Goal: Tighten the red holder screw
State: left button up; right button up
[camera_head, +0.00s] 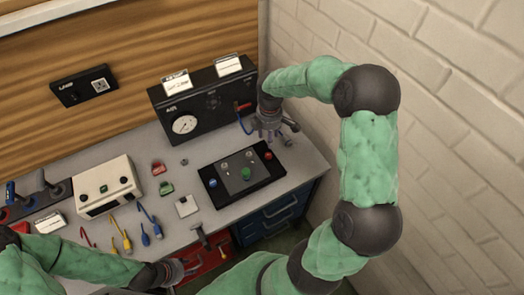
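A small red part (158,168) and a similar green part (166,187) stand on the bench. A red knob (268,155) sits at the right end of a black plate (232,198). I cannot tell which red piece has the holder screw. My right gripper (277,134) hangs above the back right of the bench, beside the black AIR panel (205,122) and above the red knob, apart from it. Its fingers look spread and empty. My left gripper (190,267) is low at the bench's front edge, far from these parts, its fingers apart and empty.
A hammer (201,237) lies at the front edge. A red drawer and blue drawers (279,207) are below. A brick wall (450,150) stands close on the right.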

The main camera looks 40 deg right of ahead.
aim_at(268, 155)
notch_tip(268, 155, down, 11)
jog(key=shift+s+r+b, duration=0.1)
jog(key=shift+r+b, duration=0.05)
jog(key=shift+b, duration=0.35)
grip_shut()
